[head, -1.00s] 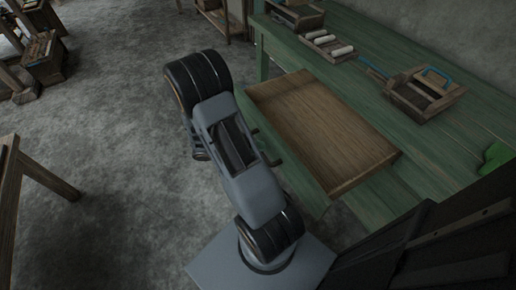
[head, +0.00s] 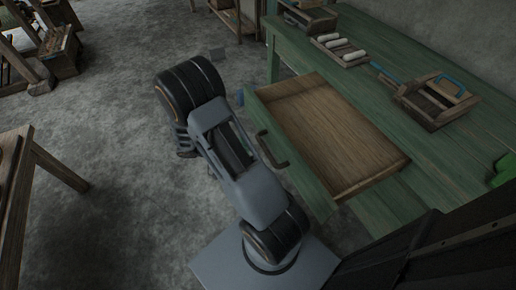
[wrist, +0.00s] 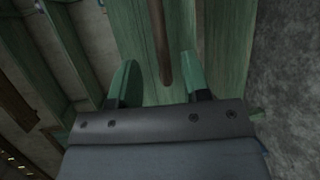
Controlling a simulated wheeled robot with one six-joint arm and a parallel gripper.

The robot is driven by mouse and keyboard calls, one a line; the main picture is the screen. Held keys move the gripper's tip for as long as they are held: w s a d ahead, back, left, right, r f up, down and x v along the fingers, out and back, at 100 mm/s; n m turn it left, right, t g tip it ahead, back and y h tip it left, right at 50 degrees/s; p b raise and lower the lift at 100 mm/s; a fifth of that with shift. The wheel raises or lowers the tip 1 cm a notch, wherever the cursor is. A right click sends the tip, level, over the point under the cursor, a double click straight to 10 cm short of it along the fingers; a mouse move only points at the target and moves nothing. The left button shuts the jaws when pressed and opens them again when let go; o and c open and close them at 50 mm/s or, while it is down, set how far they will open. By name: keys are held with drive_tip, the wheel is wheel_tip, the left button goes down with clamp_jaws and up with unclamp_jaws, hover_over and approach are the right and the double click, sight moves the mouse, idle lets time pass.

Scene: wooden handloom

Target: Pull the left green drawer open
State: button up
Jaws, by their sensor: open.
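A drawer with a green front (head: 297,160) and brown wooden inside stands pulled out from the green table, empty. I cannot tell the depth gap. In the head view my arm hides most of the gripper.
The green table (head: 400,115) holds a tray of white rolls (head: 338,48) and a wooden box with a blue handle (head: 438,98). A wooden bench (head: 40,165) stands at the left. Dark wooden framing (head: 440,255) is at the lower right.

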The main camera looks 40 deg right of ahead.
drive_tip(key=v, duration=0.6)
drive_tip(key=shift+a, duration=0.15)
drive_tip(key=shift+w, duration=0.1)
idle(0.3)
drive_tip(key=s+a+r+n+t+y+p, duration=0.35)
drive_tip(key=a+n+y+p, duration=0.2)
drive_tip(key=n+y, duration=0.2)
drive_tip(key=s+a+r+t+y+p, duration=0.1)
drive_tip(key=r+t+p, duration=0.4)
drive_tip(key=r, duration=0.9)
drive_tip(key=s+a+r+t+y+p, duration=0.1)
drive_tip(key=a+r+t+y+p, duration=0.2)
drive_tip(key=r+p, duration=0.6)
wheel_tip(320, 180, up, 6)
drive_tip(key=shift+s+r+t, duration=0.1)
drive_tip(key=shift+s+t, duration=0.1)
drive_tip(key=shift+t, duration=1.05)
drive_tip(key=shift+s+y, duration=0.15)
drive_tip(key=shift+y, duration=0.1)
